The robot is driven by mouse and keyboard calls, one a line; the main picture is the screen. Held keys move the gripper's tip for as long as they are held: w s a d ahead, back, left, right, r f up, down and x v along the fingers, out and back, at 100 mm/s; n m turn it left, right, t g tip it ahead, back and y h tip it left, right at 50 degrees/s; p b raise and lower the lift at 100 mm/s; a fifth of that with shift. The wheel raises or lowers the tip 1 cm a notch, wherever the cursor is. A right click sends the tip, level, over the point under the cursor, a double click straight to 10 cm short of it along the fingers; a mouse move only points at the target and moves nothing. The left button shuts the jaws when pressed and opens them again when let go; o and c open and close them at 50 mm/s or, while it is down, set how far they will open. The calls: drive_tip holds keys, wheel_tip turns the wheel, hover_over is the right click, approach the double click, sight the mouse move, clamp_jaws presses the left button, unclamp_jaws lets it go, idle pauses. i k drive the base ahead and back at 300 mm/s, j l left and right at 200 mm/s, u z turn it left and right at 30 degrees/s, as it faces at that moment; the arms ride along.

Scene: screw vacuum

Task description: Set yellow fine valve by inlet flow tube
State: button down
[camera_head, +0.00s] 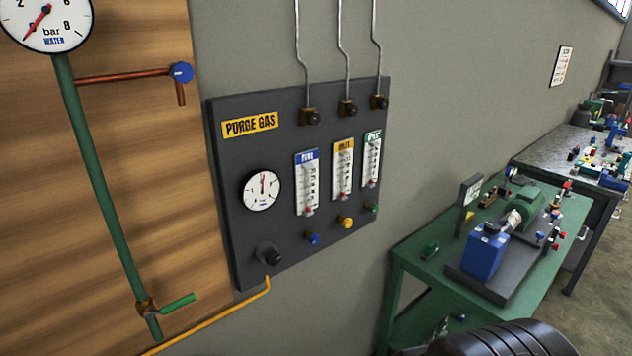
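The yellow fine valve (347,222) is a small round knob low on the dark purge gas panel (230,200). Above it is the flow tube with the yellow header (342,172), a white scale with a reddish mark near its bottom. The header word and scale numbers are too small to read surely. To the left are a blue-headed flow tube (307,183) and a blue knob (313,238). To the right are a green-headed flow tube (372,160) and a green knob (373,208). My gripper is not in view, and nothing covers the yellow knob.
The panel also carries a round gauge (261,190) and a black knob (268,254). A yellow pipe (215,313) runs below it. A green pipe (100,190) with valves stands at left. A green bench (420,262) with a blue-and-green machine stands at right.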

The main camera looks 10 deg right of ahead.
sight(346, 223)
drive_tip(key=i+l+u, duration=0.2)
drive_tip(key=i+u, duration=0.2)
drive_tip(key=i+l+u, duration=0.3)
drive_tip(key=i+u, duration=0.15)
